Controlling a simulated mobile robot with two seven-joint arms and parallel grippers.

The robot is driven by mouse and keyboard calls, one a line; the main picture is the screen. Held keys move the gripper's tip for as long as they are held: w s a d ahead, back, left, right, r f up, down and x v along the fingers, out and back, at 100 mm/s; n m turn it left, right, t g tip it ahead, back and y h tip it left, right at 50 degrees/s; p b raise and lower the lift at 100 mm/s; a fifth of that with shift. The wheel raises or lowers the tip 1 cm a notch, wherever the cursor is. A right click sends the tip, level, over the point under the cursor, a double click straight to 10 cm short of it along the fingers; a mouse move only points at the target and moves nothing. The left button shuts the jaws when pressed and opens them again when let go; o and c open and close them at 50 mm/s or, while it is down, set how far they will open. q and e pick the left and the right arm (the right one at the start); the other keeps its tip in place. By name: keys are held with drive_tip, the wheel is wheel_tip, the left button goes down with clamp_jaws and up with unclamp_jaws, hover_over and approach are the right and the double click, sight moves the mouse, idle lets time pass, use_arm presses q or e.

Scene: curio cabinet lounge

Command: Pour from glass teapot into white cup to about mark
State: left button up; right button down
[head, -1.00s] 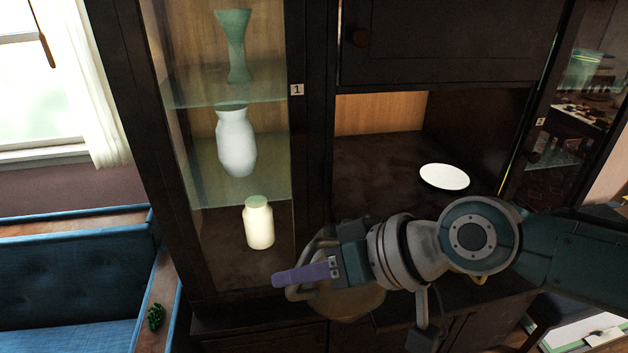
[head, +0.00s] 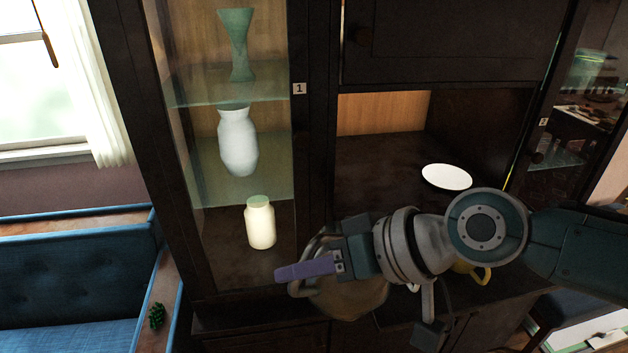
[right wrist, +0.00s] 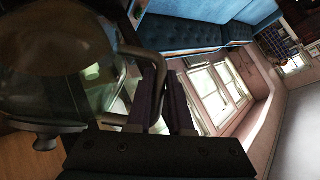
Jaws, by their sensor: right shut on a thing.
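My right gripper (head: 308,269), with purple fingers, is shut on the handle of the glass teapot (head: 355,302) in the head view. The teapot's see-through, brownish body is partly behind the gripper. In the right wrist view the rounded teapot (right wrist: 60,70) fills the upper left, and its handle (right wrist: 158,72) runs up to the fingers of my right gripper (right wrist: 165,110). A lid knob (right wrist: 45,142) shows at lower left. I cannot make out the white cup or its mark. My left gripper is not in view.
A yellow handle (head: 484,274) shows from behind my right arm; the rest of that thing is hidden. A white plate (head: 446,176) lies in the cabinet niche. The glazed cabinet section at left holds a white vase (head: 238,142) and a cream jar (head: 261,223).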

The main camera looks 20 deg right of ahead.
sight(314, 246)
drive_tip(key=shift+w+d+r+y, duration=0.15)
drive_tip(key=shift+r+y, duration=0.15)
drive_tip(key=shift+r, duration=0.2)
drive_tip(key=shift+b, duration=0.35)
idle(0.4)
drive_tip(key=shift+d+r, duration=0.2)
drive_tip(key=shift+r, duration=0.1)
idle(0.6)
drive_tip(key=shift+w+d+r+b, duration=0.1)
drive_tip(key=shift+r+b, duration=0.1)
drive_tip(key=shift+b, duration=0.3)
drive_tip(key=shift+r+m+y, duration=0.15)
drive_tip(key=shift+m+y, duration=0.15)
drive_tip(key=shift+d+r+b, duration=0.1)
drive_tip(key=shift+d+b, duration=0.05)
drive_tip(key=shift+b, duration=0.2)
drive_tip(key=shift+r, duration=0.2)
idle(0.4)
